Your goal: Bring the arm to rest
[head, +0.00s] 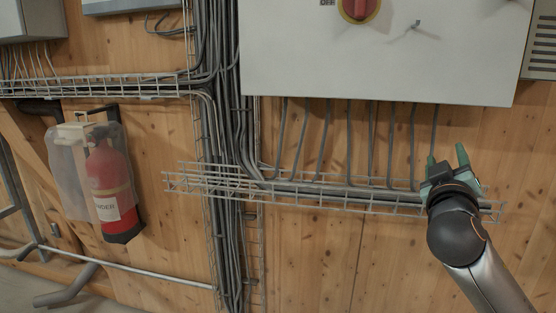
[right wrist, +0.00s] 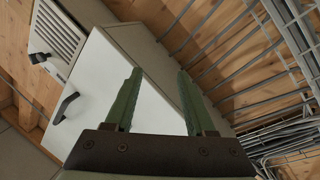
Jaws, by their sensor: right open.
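My right gripper (head: 446,160) is at the lower right in the head view, just under the grey-white electrical cabinet (head: 390,50) and in front of the wire cable tray (head: 330,195). Its green fingers point up, spread apart with nothing between them. In the right wrist view the open fingers (right wrist: 158,95) show against the white cabinet (right wrist: 120,105), which appears tilted. My right arm comes in from the bottom right corner. My left gripper is in neither view.
The cabinet carries a red rotary switch (head: 358,8). Several grey cables run down from it into the tray. A vertical cable bundle (head: 222,150) runs down the wooden wall (head: 310,260). A red fire extinguisher (head: 110,185) hangs at the left. The wall below the tray is clear.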

